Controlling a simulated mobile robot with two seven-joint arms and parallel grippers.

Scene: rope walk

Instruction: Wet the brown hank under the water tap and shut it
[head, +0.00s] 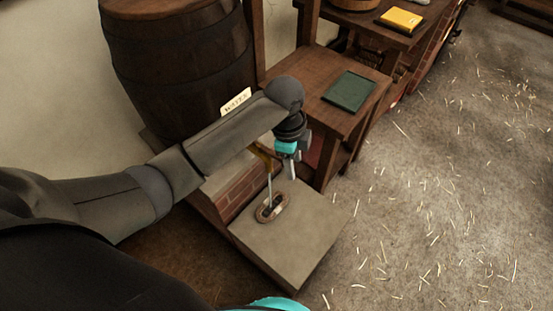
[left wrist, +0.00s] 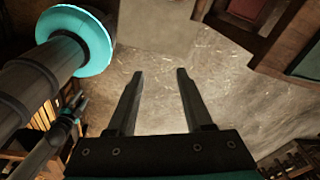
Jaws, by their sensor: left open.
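The brown hank (head: 261,214) lies as an oval ring on a pale stone slab (head: 305,235). A thin pale stream of water (head: 269,190) falls from the brass tap (head: 262,152) onto it, so the tap is running. The tap is partly hidden behind my left arm. My left gripper (head: 291,166) points down just right of the tap, above the slab, apart from the hank. In the left wrist view its two fingers (left wrist: 157,75) are spread with nothing between them. What seems to be my right gripper (left wrist: 78,104) shows small and dark there; its fingers are unclear.
A large dark barrel (head: 180,70) with a water label (head: 236,101) stands behind my arm. A wooden table (head: 316,85) with a green book-like block (head: 349,91) stands close right of my gripper. A yellow block (head: 401,20) lies farther back. The straw-strewn floor (head: 440,190) at right is free.

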